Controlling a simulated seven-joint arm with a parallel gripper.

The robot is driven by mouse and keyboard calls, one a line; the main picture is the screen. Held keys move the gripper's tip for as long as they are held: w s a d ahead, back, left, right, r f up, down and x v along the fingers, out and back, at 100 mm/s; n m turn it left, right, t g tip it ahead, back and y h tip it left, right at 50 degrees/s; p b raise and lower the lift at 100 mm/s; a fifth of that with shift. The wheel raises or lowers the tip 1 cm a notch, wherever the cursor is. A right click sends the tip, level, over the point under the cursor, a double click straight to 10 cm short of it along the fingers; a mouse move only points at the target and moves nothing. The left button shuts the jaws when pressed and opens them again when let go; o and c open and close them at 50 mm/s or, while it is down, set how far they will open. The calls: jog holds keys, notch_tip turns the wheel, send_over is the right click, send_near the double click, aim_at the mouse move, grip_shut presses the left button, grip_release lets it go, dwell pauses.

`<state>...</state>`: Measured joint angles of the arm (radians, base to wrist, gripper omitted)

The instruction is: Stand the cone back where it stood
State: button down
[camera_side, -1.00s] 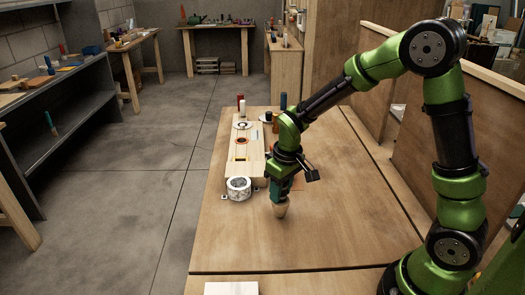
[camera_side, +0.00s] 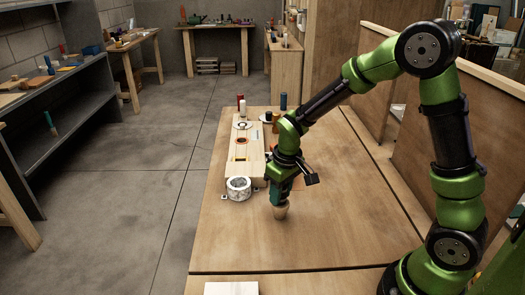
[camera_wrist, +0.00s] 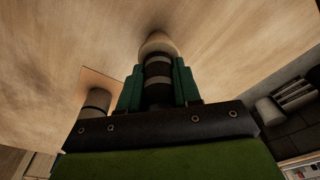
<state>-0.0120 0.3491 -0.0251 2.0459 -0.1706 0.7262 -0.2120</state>
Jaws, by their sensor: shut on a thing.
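The cone (camera_side: 281,211) is a pale tan piece low over the bare tabletop, in front of the long wooden board. My gripper (camera_side: 281,194) is shut on its upper part and points down. In the wrist view my gripper (camera_wrist: 158,88) has its two green fingers on either side of the cone (camera_wrist: 158,44), which shows dark and grey bands between them and a rounded tan end beyond. It looks near upright. I cannot tell whether its lower end touches the table.
A white, marbled ring (camera_side: 238,189) stands to the left of my gripper. A long wooden board (camera_side: 243,171) with round openings lies behind it. A red-and-white piece (camera_side: 241,106) and a blue cylinder (camera_side: 283,101) stand at the back.

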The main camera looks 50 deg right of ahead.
aim_at(286, 206)
jog(key=shift+f, duration=0.1)
jog(key=c, duration=0.7)
grip_release()
jog(key=r, duration=0.5)
jog(key=s+r, duration=0.1)
jog(key=r, duration=0.5)
jog(key=s+r, duration=0.1)
jog(key=r, duration=0.4)
jog(key=shift+r, duration=0.35)
